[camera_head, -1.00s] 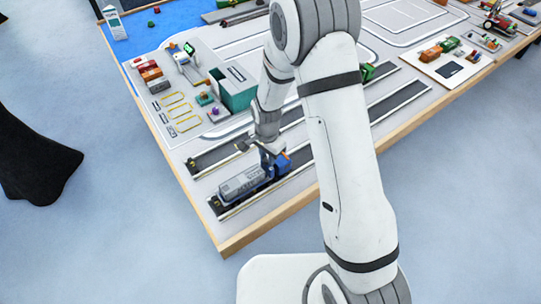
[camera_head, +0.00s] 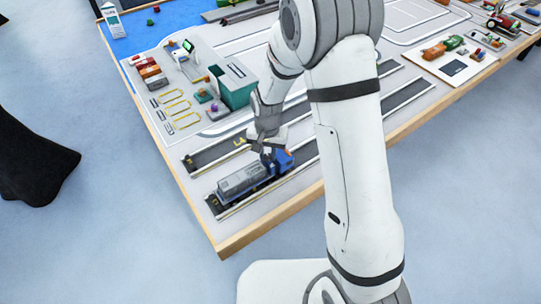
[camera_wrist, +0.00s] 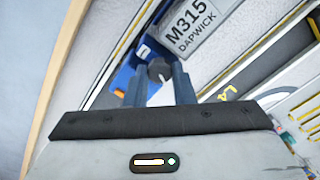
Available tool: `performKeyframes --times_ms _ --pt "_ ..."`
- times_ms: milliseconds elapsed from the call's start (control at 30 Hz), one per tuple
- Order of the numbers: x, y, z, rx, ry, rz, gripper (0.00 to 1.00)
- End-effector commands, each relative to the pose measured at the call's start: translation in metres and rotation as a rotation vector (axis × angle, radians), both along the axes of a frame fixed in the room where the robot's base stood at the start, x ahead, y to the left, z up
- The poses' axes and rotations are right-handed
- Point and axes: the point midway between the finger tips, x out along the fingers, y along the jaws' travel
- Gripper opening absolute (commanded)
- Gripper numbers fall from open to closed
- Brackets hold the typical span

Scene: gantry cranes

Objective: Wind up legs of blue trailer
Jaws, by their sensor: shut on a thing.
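The blue trailer (camera_wrist: 122,80) stands in a dark lane near the table's front left corner, with a grey container on it marked "M315 DAPWICK" (camera_wrist: 197,22). In the head view the container (camera_head: 243,179) lies left of a blue part (camera_head: 284,160). My gripper (camera_wrist: 160,80) is over the trailer's blue end. Its two fingers are shut on a dark round knob (camera_wrist: 159,69), which shows between the fingertips with a small light mark below it. The trailer's legs are hidden from both views.
The table's wooden edge (camera_head: 228,246) runs close in front of the trailer. Behind it lies another dark lane (camera_head: 208,154), largely empty. A green box-like structure (camera_head: 235,86) and several small models stand farther back.

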Motion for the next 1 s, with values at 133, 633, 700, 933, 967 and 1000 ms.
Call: performKeyframes --times_ms 133,633,700,933,967,1000 --pt "0.0004 0.0002 -0.0028 0.001 -0.003 0.126 0.00" --pt "-0.0002 0.0006 -0.0006 0.001 -0.001 0.400 0.00" --pt "-0.0002 0.0006 -0.0004 0.001 -0.001 0.414 0.00" --pt "-0.0003 0.0008 0.0002 0.001 -0.001 0.435 0.00" --pt "-0.0003 0.0008 0.0003 0.001 -0.001 0.436 0.00" --pt "-0.0004 0.0008 0.0003 0.001 -0.001 0.436 0.00"
